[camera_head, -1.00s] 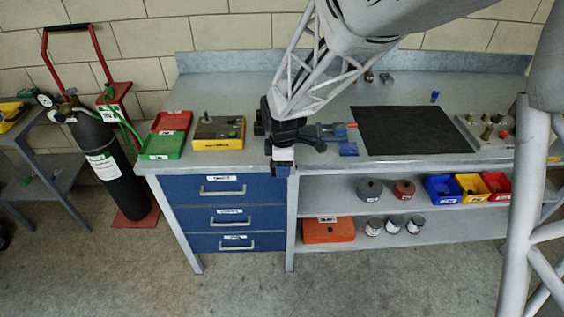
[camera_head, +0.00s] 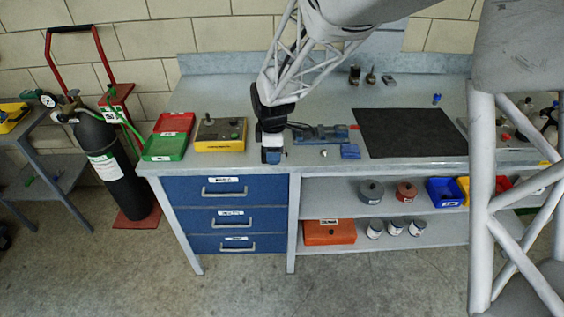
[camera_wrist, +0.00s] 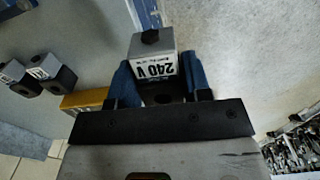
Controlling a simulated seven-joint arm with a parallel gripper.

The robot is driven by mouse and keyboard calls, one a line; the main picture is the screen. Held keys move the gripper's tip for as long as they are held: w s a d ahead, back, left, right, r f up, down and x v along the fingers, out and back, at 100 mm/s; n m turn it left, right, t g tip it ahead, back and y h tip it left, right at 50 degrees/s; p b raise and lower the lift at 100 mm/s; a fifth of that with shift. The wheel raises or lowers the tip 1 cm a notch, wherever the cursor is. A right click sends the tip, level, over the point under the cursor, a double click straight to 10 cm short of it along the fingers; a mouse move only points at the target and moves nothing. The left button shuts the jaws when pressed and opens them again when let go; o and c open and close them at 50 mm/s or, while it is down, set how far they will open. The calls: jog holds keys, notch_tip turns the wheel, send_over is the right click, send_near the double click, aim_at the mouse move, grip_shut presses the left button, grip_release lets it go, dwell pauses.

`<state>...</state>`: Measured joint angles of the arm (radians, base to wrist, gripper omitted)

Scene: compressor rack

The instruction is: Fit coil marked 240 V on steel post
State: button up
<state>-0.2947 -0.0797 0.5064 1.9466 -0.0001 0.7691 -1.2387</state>
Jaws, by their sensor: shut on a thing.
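The coil (camera_wrist: 154,68) is a grey block with a white label reading 240 V, upside down in the wrist view. My gripper (camera_wrist: 160,88) is shut on it, with one blue finger on each side. In the head view my gripper (camera_head: 271,150) is near the bench's front edge, between the yellow-sided unit (camera_head: 218,134) and the blue vise (camera_head: 320,134). A short upright grey post (camera_head: 207,119) stands on the unit's top, apart from my gripper; I cannot tell for sure that it is steel.
Red and green trays (camera_head: 163,147) lie left of the unit. A black mat (camera_head: 405,132) lies to the right. Small items (camera_head: 369,77) stand at the back. Two grey labelled blocks (camera_wrist: 50,75) show at the wrist view's left.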

jog(key=w+a+r, duration=0.1)
jog(key=w+a, duration=0.2)
jog(key=w, duration=0.1)
jog(key=w+a+r, duration=0.2)
jog(key=w+a, duration=0.2)
jog(key=w+a+r, duration=0.1)
jog(key=w+a, duration=0.2)
jog(key=w, duration=0.2)
jog(key=shift+a+r, duration=0.15)
jog(key=shift+a, duration=0.2)
notch_tip(320, 180, up, 3)
send_over(213, 122)
jog(key=shift+r, duration=0.1)
jog(key=shift+f, duration=0.2)
jog(key=shift+f, duration=1.8)
jog(key=shift+f, duration=0.95)
jog(key=shift+f, duration=1.1)
jog(key=shift+f, duration=0.4)
